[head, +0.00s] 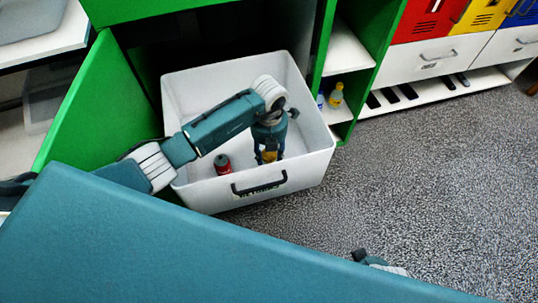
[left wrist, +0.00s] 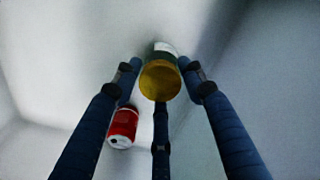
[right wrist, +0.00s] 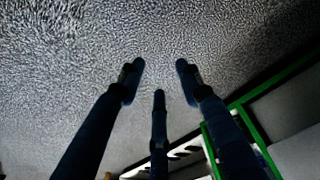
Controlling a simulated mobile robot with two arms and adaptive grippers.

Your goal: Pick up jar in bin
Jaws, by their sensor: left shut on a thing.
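The white bin (head: 315,165) stands on the floor, with its front handle toward me. My left gripper (head: 268,157) reaches down inside it. In the left wrist view its fingers are closed around the jar (left wrist: 160,80), which has a yellow round end facing the camera and a pale part beyond. In the head view only a bit of yellow shows between the fingers. A red can (head: 222,164) is also in the bin, left of the gripper; it shows in the left wrist view (left wrist: 123,127). My right gripper (right wrist: 160,75) is open and empty over the grey floor.
Green cabinet panels (head: 82,105) stand to the left of and behind the bin. A shelf right of it holds a yellow bottle (head: 336,95). Red, yellow and blue drawers (head: 430,18) are at the upper right. The floor (head: 430,170) at right is clear.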

